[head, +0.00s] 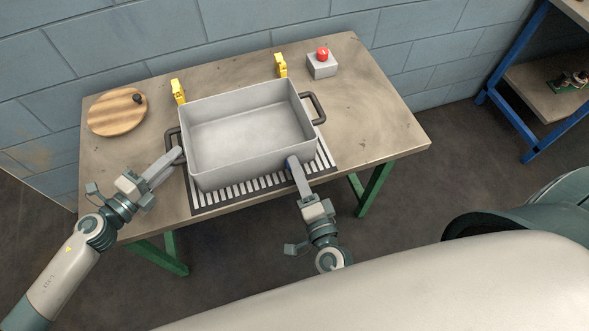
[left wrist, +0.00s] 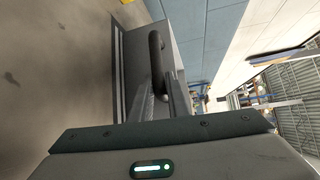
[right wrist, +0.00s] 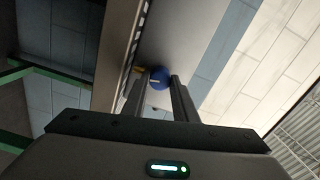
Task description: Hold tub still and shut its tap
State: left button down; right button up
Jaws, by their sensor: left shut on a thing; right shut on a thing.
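The grey rectangular tub (head: 248,132) stands upright on a slatted grate (head: 245,192) on the table and looks empty. It has a dark handle at each end. My left gripper (head: 178,153) is shut on the tub's left handle (head: 172,143), which also shows between the fingers in the left wrist view (left wrist: 156,50). My right gripper (head: 291,162) is at the tub's front wall, shut on the tap's blue knob (right wrist: 159,77). In the right wrist view the knob sits between the fingertips and bears a pale mark. The head view mostly hides the knob behind the fingers.
A round wooden board (head: 116,112) with a dark knob lies at the table's left. Two yellow clamps (head: 178,91) (head: 281,66) stand behind the tub. A red button on a grey box (head: 321,66) is at the back right. The table's right side is clear.

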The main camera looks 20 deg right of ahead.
jog(key=shift+f+m, duration=0.1)
jog(key=shift+m, duration=1.2)
jog(key=o, duration=1.1)
jog(key=s, duration=1.2)
pick_arm(q)
jog(key=c, duration=1.6)
grip_release()
